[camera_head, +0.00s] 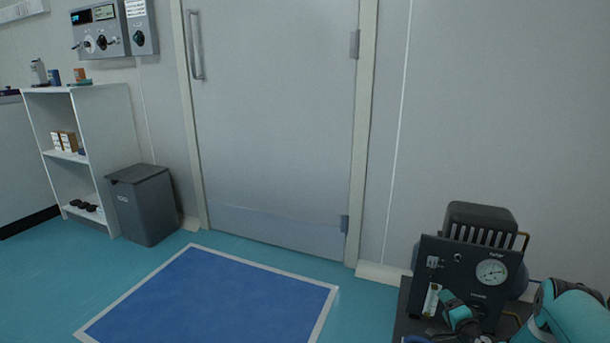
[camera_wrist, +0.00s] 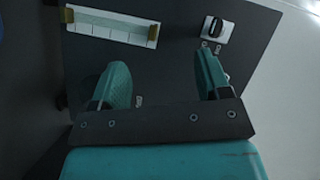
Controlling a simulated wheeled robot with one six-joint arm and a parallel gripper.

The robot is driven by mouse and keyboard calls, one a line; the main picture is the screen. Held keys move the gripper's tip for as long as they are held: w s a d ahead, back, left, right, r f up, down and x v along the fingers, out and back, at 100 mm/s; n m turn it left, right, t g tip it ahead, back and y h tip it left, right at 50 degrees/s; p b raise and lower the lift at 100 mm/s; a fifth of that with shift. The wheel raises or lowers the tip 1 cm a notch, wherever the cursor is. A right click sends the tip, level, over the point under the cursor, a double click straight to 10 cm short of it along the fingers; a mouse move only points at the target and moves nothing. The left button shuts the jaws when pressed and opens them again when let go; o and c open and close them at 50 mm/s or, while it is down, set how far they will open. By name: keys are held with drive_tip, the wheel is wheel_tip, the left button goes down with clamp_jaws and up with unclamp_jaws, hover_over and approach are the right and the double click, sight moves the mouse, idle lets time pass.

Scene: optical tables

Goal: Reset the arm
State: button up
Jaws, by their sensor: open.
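My gripper (camera_wrist: 160,64) is open, with its two teal fingers apart and nothing between them. In the wrist view it faces a dark panel (camera_wrist: 170,62) that carries a white strip (camera_wrist: 113,27) with tan ends and a black knob on a white plate (camera_wrist: 216,29). Both sit beyond the fingertips. In the head view my gripper (camera_head: 456,317) is at the lower right, in front of the black gauge unit (camera_head: 460,274). My teal arm reaches in from the right edge. I cannot tell whether the fingers touch the panel.
A round gauge (camera_head: 491,272) is on the unit's front. A closed grey door (camera_head: 275,110) stands behind a blue floor mat (camera_head: 215,303) with a white border. A grey bin (camera_head: 143,205) and white shelf (camera_head: 105,120) stand left. The floor between is clear.

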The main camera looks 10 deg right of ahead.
drive_tip(key=w+a+r+n+g+y, duration=0.2)
drive_tip(key=w+a+r+n, duration=0.1)
drive_tip(key=a+r, duration=0.15)
drive_tip(key=w+a+r+n+g+y, duration=0.1)
drive_tip(key=w+a+r+n+y, duration=0.1)
drive_tip(key=w+a+r+n, duration=0.3)
drive_tip(key=s+a+r+n+g+y, duration=0.1)
drive_tip(key=s+a+r+g, duration=0.1)
drive_tip(key=s+a+r, duration=0.3)
drive_tip(key=a+r+n+g, duration=0.1)
drive_tip(key=a+r+g, duration=0.1)
drive_tip(key=r, duration=0.4)
drive_tip(key=s+a+r+n+g, duration=0.3)
drive_tip(key=s+a+r, duration=0.3)
drive_tip(key=s+r, duration=0.3)
drive_tip(key=s+a+r+n+g+h, duration=0.1)
drive_tip(key=s+r+n+g+h, duration=0.25)
drive_tip(key=s, duration=1.55)
drive_tip(key=s+a+r+n+g+y, duration=0.1)
drive_tip(key=s+a+r+n+y, duration=0.15)
drive_tip(key=s+a+r, duration=0.35)
drive_tip(key=s+a+r+n+g+y, duration=0.1)
drive_tip(key=s+a+r+n+g, duration=0.2)
drive_tip(key=a, duration=0.5)
wheel_tip(320, 180, up, 36)
drive_tip(key=s+t+p, duration=0.1)
drive_tip(key=p, duration=3.5)
drive_tip(key=shift+s+a+y, duration=0.3)
drive_tip(key=shift+a, duration=0.1)
